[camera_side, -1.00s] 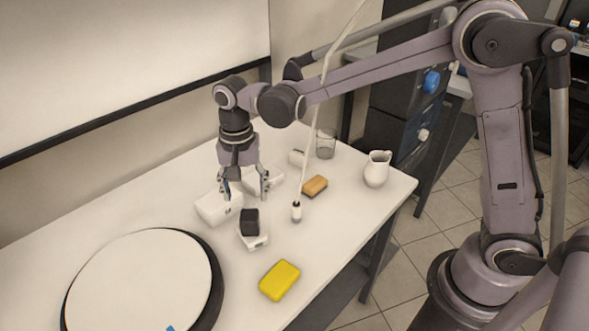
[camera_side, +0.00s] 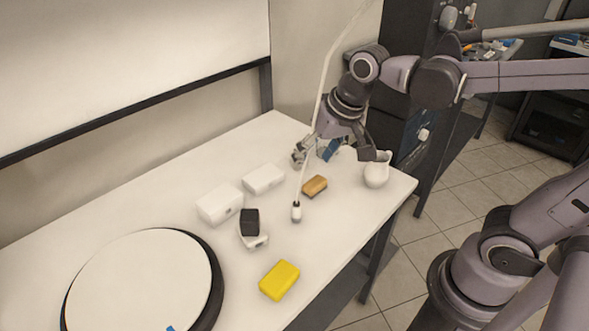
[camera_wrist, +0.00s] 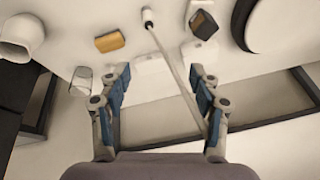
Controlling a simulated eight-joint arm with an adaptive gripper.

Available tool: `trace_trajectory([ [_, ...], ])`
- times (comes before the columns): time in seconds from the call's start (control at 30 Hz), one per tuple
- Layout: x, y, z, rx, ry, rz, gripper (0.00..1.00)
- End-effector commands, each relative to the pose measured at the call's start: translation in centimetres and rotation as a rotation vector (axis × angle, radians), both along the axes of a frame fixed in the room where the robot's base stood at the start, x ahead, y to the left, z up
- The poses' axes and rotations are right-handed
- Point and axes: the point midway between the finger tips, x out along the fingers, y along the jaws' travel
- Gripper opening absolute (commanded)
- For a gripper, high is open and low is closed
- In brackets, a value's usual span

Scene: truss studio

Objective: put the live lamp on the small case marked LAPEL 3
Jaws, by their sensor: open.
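My gripper (camera_side: 316,156) is open and empty above the far right of the table; its spread fingers (camera_wrist: 160,76) also show in the wrist view. Two white cases, one nearer (camera_side: 218,206) and one farther (camera_side: 264,178), lie left of it. A black block (camera_side: 250,217) stands at a smaller white piece (camera_side: 255,241) in front of them; I cannot tell if it rests on it. The wrist view also shows the black block (camera_wrist: 204,24). No LAPEL 3 marking is legible, and I cannot single out a live lamp.
A brown sponge (camera_side: 315,186), a white jug (camera_side: 376,170) and a yellow sponge (camera_side: 279,280) lie around. A thin boom ends in a small hanging tip (camera_side: 296,211). A glass (camera_wrist: 80,80) shows in the wrist view. A large round turntable (camera_side: 140,285) fills the near left.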

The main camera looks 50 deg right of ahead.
Motion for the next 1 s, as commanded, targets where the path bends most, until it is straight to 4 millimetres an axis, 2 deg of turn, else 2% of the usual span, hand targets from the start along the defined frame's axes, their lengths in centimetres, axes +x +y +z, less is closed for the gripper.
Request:
trace_trajectory([
  [0.1, -2.4, -1.7, -0.5, -0.049, -0.081, 0.079, 0.63],
  [0.33, -5.2, -3.6, -1.7, -0.145, -0.198, 0.199, 0.63],
  [0.5, -5.8, -4.1, -2.2, -0.179, -0.230, 0.234, 0.63],
  [1.0, -5.8, -4.1, -2.2, -0.181, -0.232, 0.237, 0.63],
])
